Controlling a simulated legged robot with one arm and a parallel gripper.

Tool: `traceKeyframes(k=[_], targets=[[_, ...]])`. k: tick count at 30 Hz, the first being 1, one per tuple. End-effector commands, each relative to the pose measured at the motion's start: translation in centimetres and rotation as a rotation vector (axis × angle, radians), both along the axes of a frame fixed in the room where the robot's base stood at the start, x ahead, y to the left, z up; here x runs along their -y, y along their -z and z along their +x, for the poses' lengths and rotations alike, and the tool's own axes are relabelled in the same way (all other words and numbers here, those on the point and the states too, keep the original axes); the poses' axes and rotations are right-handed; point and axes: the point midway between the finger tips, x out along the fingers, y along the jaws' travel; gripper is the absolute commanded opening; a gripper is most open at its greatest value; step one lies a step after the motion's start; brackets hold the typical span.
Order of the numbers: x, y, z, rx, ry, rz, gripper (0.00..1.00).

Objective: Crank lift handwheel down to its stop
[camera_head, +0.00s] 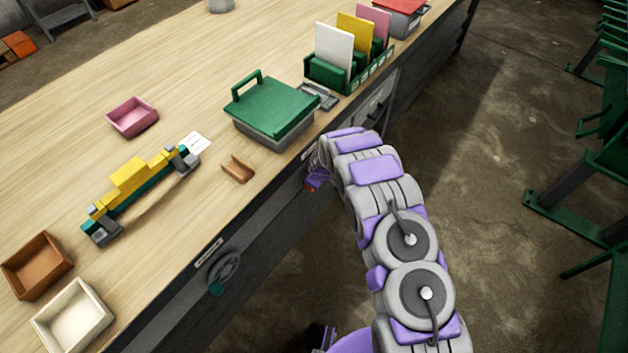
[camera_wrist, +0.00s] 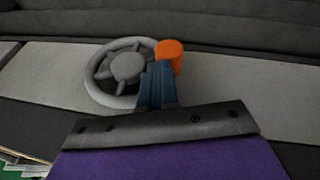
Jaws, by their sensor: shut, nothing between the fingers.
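In the wrist view a grey spoked handwheel (camera_wrist: 125,68) is mounted on a light grey panel, with an orange crank knob (camera_wrist: 170,54) at its right rim. My gripper (camera_wrist: 158,66) is shut and empty, its blue fingers in front of the wheel's right side, next to the knob. They cover part of the rim; I cannot tell whether they touch it. In the head view my gripper (camera_head: 315,180) is at the bench front, mostly hidden by my arm, with a bit of orange beside it. A second handwheel (camera_head: 224,268) with a teal knob (camera_head: 215,289) is further left on the bench front.
The wooden bench top (camera_head: 180,75) holds a green-lidded box (camera_head: 272,105), a green rack (camera_head: 330,75) with upright cards, a yellow-and-teal fixture (camera_head: 135,185), and small trays, including a pink one (camera_head: 132,117). Green metal stands (camera_head: 575,195) are at right. The floor between is open.

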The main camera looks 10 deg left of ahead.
Motion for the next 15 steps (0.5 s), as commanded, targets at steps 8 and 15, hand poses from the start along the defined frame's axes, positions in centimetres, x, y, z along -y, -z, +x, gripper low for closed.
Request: traceKeyframes(k=[8,15], targets=[[-0.1,-2.8,0.9,0.002,-0.001,0.004,0.00],[0.6,-6.2,0.2,0.000,0.001,0.002,0.00]])
